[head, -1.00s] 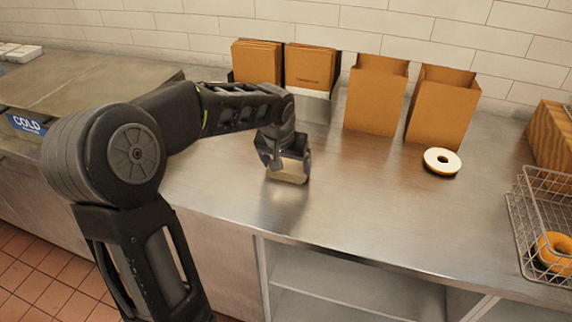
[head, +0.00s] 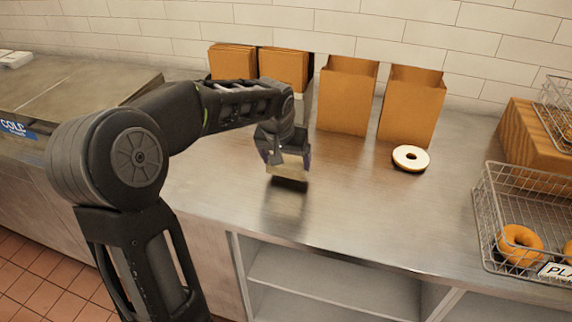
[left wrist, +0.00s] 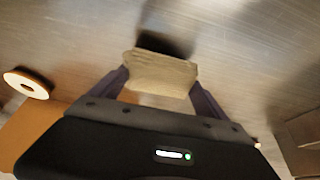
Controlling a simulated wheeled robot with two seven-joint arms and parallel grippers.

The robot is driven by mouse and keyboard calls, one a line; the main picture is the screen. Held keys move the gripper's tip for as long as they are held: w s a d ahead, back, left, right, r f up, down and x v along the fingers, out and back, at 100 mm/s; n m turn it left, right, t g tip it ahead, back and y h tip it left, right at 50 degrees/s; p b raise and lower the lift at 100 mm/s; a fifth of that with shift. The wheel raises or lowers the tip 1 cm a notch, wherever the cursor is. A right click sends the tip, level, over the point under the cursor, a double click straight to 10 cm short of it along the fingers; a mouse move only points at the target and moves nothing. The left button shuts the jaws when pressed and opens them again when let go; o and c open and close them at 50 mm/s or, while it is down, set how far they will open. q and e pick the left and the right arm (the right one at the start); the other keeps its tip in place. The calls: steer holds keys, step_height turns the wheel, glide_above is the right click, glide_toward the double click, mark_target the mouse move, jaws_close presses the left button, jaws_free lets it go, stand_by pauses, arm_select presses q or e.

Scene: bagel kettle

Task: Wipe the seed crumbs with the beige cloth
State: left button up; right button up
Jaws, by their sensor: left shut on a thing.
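The beige cloth (left wrist: 160,74) is a folded block between the two fingers of my left gripper (left wrist: 160,88) in the left wrist view. In the head view my left gripper (head: 287,165) is shut on the cloth (head: 287,174), low over the steel counter (head: 340,217). A dark shadow lies beside the cloth, and I cannot tell whether it touches the counter. I cannot make out seed crumbs in either view. My right gripper is not in view.
Two open paper bags (head: 347,97) and flat brown stacks (head: 233,62) stand along the tiled wall. A white-topped ring (head: 410,158) lies on the counter. A wire basket (head: 490,210) holds bagels (head: 519,243) at right. The middle of the counter is clear.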

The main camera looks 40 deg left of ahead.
arm_select(q)
steer(key=shift+s+a+r+p, duration=0.15)
steer(key=shift+r+p, duration=0.15)
steer(key=shift+r, duration=0.2)
step_height(320, 180, up, 2)
steer(key=shift+r+p, duration=0.15)
steer(key=shift+p, duration=0.65)
steer(key=shift+r+p, duration=0.75)
steer(key=shift+r, duration=0.35)
